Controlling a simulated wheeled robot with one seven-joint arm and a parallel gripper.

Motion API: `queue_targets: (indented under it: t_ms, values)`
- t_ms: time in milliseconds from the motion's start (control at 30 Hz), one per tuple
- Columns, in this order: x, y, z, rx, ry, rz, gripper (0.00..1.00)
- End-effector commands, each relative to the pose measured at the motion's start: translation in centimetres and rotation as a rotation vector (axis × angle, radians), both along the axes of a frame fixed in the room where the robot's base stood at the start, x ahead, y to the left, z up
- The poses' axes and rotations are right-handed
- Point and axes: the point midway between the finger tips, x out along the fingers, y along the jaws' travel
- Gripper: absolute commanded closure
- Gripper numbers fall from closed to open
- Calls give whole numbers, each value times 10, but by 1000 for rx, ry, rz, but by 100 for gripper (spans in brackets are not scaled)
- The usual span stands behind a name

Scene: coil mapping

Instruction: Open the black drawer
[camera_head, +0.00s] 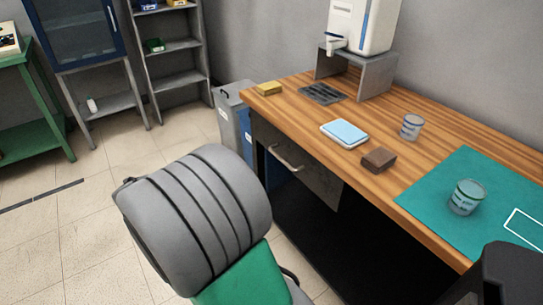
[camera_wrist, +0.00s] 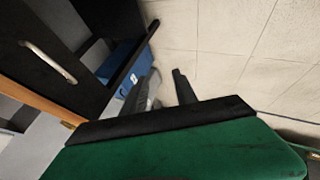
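The black drawer (camera_head: 318,182) is under the left part of the wooden desk, with its front close beneath the desk edge and looking shut. Its curved metal handle (camera_head: 286,159) is on the front. In the wrist view the dark drawer front (camera_wrist: 75,85) and the handle (camera_wrist: 47,61) are at the upper left, off to the side of my fingers. My gripper (camera_wrist: 167,73) shows two fingers apart with floor beyond them and nothing between them. It is clear of the handle. In the head view my arm hides the fingers.
The wooden desk (camera_head: 385,182) carries a light blue box (camera_head: 344,132), a brown block (camera_head: 378,159), cups and a green mat (camera_head: 480,165). A grey bin (camera_head: 230,122) stands by the desk's left end. Tiled floor (camera_head: 105,220) at left is free.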

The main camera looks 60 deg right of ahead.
Motion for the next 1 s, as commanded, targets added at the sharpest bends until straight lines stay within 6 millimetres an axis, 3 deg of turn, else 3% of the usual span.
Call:
queue_targets:
  t_ms: [33,100,200,333,700,1000]
  values:
    - [-17,-58,-10,-136,55,-58,66]
    - [-48,-132,-10,-360,155,-98,66]
    - [-90,-195,-5,-607,322,-90,66]
    - [-113,-222,1,-747,442,-58,66]
    - [-121,-285,-9,-760,450,-62,66]
    - [-121,-299,-11,-760,449,-57,66]
